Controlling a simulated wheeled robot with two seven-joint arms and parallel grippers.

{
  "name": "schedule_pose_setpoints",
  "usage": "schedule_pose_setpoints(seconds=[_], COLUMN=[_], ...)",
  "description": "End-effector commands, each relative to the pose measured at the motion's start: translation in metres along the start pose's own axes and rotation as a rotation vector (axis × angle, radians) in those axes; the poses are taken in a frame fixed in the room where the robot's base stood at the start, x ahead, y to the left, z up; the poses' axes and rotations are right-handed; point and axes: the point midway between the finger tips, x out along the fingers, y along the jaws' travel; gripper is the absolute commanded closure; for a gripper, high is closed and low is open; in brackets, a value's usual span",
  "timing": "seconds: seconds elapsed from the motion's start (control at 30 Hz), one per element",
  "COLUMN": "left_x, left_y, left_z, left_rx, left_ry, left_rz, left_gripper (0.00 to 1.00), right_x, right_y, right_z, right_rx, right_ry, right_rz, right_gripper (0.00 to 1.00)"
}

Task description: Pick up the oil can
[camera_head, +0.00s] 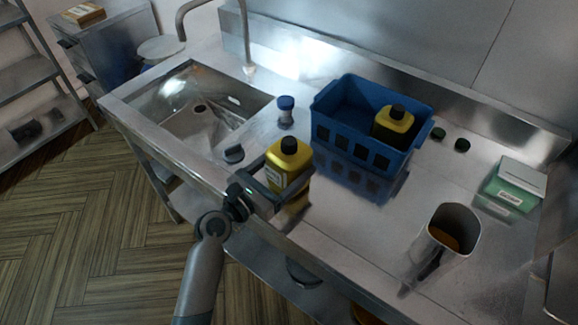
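A yellow oil can (289,158) with a black cap and a pale label stands upright at the front edge of the steel counter, left of the blue crate. My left gripper (284,178) is at this can, with its fingers around the lower part of the body. A second yellow can (393,127) with a black cap stands inside the blue crate (340,143). My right gripper is not in view.
A steel sink (185,110) with a faucet lies to the left. A blue-capped shaker (286,112) and a dark knob-like object (234,153) are near the can. A metal container (447,238) and a green-white box (514,184) stand on the right. The counter's front middle is clear.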

Motion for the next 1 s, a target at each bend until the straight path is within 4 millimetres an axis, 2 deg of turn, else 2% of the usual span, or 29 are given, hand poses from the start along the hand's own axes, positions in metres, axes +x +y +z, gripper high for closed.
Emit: schedule_pose_setpoints(seconds=[0.03, 0.3, 0.5, 0.67, 1.0], left_x=[0.0, 0.0, 0.0, 0.0, 0.0], left_y=[0.0, 0.0, 0.001, 0.0, 0.0], left_z=[0.011, 0.054, 0.079, 0.086, 0.087], left_rx=[0.002, 0.002, 0.001, 0.001, 0.001], left_ry=[-0.006, -0.007, -0.005, -0.002, -0.002], left_rz=[0.001, 0.001, 0.002, 0.002, 0.001], left_gripper=[0.6, 0.6, 0.6, 0.6, 0.6], right_x=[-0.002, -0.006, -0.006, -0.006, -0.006], right_y=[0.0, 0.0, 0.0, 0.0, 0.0], right_z=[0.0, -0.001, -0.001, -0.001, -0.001], right_rx=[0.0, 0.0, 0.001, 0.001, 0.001], right_ry=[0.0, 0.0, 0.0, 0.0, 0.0], right_rz=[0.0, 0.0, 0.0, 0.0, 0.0], right_gripper=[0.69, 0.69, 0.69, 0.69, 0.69])
